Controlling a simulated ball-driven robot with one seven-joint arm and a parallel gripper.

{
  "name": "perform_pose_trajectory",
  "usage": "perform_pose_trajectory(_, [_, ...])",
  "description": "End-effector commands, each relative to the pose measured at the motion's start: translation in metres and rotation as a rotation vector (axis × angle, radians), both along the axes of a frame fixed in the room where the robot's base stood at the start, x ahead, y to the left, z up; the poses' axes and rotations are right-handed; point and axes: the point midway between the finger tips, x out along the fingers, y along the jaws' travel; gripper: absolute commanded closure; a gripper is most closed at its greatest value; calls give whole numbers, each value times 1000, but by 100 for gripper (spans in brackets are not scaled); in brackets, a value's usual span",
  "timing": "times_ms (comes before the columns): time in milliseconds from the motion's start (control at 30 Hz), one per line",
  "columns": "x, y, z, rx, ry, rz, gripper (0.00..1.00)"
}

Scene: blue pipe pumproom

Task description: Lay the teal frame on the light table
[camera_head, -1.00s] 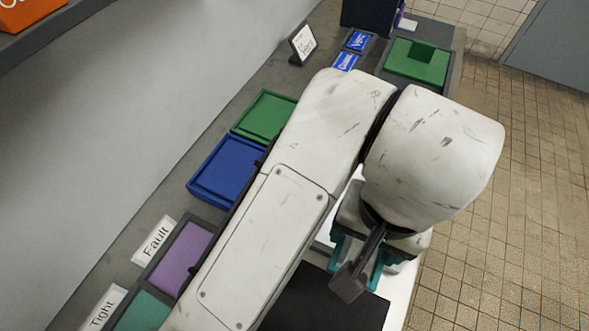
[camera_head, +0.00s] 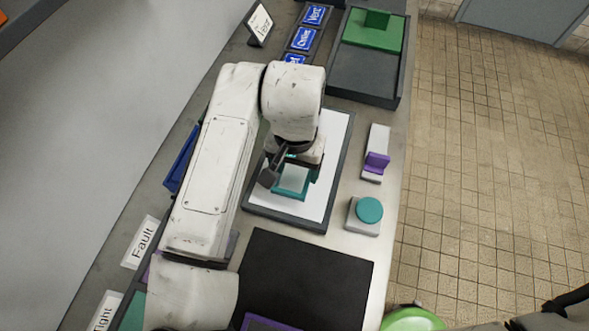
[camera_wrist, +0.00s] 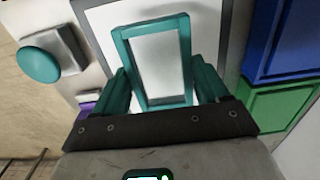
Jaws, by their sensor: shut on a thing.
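The teal frame (camera_head: 291,194) is an open rectangle, held by my gripper (camera_head: 292,172) over the light table. In the wrist view the frame (camera_wrist: 187,55) sits between the two teal fingers of my gripper (camera_wrist: 163,88), which are shut on it. The light table (camera_head: 335,130) is a white panel with a dark grey border; its white face also shows in the wrist view (camera_wrist: 108,14). The frame looks roughly flat and within the panel's outline. I cannot tell whether it touches the panel. My arm hides the panel's left part.
A teal round button on a pale block (camera_head: 369,210) and a purple piece on a white base (camera_head: 376,163) stand right of the light table. A black mat (camera_head: 300,275) lies in front. A dark tray with a green part (camera_head: 372,35) stands behind. Blue (camera_wrist: 285,35) and green (camera_wrist: 285,105) trays lie beside it.

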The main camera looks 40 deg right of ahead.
Motion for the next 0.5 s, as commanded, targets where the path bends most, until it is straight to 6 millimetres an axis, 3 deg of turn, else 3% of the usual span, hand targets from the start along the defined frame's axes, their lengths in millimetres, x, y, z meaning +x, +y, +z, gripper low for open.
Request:
perform_pose_trajectory(267, [3,-1,-32,-1,3,1,58])
perform_pose_trajectory(500, [3,-1,-34,0,0,0,58])
